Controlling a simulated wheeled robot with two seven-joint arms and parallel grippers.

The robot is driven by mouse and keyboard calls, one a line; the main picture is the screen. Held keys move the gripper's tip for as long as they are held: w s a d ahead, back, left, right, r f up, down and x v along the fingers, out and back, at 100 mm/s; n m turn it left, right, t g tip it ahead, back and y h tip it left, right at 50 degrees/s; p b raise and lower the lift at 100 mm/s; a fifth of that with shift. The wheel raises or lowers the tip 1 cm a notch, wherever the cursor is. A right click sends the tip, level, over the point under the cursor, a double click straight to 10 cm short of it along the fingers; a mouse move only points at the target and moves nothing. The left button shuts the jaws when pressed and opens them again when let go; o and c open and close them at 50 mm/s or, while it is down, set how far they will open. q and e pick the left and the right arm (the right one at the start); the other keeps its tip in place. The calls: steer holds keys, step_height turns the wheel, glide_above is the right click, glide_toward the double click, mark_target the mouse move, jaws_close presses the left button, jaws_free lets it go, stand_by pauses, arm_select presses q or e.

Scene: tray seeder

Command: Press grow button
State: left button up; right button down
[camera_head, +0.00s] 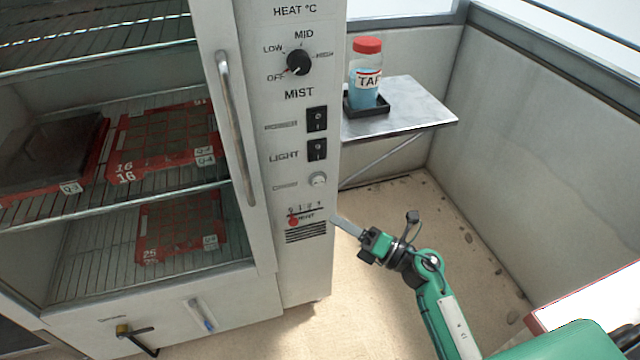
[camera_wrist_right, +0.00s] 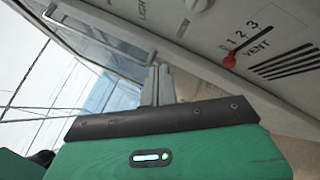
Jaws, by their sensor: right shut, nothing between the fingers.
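The pale round button (camera_head: 317,180) sits on the cabinet's control panel (camera_head: 305,265), below the light switch. Its label is too small to read. In the right wrist view a round button (camera_wrist_right: 197,5) shows at the top edge, partly cut off. My right gripper (camera_head: 339,222) is shut and empty, its fingers pointing left at the panel, beside the vent scale and lower right of the button. In the right wrist view its closed fingers (camera_wrist_right: 158,84) are below and left of the button, apart from it. My left gripper is not in view.
The panel also has a heat knob (camera_head: 298,62), black mist switch (camera_head: 317,119), light switch (camera_head: 317,149) and red vent slider (camera_head: 293,222). A door handle (camera_head: 236,130) stands out to the left. A bottle (camera_head: 366,75) stands on a side shelf (camera_head: 415,112). Floor below is clear.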

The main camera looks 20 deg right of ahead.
mark_target(318, 181)
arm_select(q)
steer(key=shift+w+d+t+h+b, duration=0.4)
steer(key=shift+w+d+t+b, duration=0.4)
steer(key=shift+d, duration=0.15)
arm_select(e)
steer(key=w, duration=0.9)
steer(key=shift+a, duration=0.15)
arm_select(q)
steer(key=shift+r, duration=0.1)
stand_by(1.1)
arm_select(e)
steer(key=shift+w, duration=0.35)
